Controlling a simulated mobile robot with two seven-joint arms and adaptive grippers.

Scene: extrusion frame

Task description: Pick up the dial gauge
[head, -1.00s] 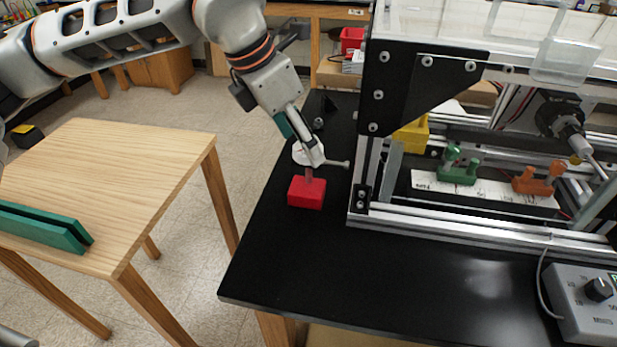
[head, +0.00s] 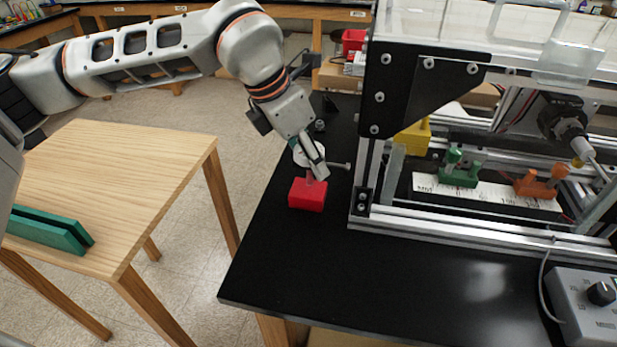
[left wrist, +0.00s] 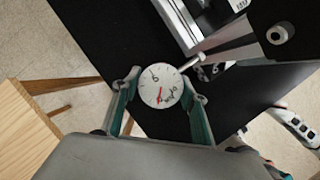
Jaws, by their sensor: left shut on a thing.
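In the head view the gauge (head: 302,155) is partly hidden by my left gripper (head: 317,168). It stands at the red block (head: 307,194) on the black table. In the left wrist view the fingers of my left gripper (left wrist: 161,95) are on both sides of the dial, shut on it. I cannot tell whether the gauge has left the block. My right gripper is not in view.
The aluminium extrusion frame (head: 440,228) stands just right of the gauge on the black tabletop (head: 400,285). Green (head: 458,172) and orange (head: 537,183) holders sit inside it. A wooden table (head: 130,165) with a green slotted bar (head: 45,230) is at left.

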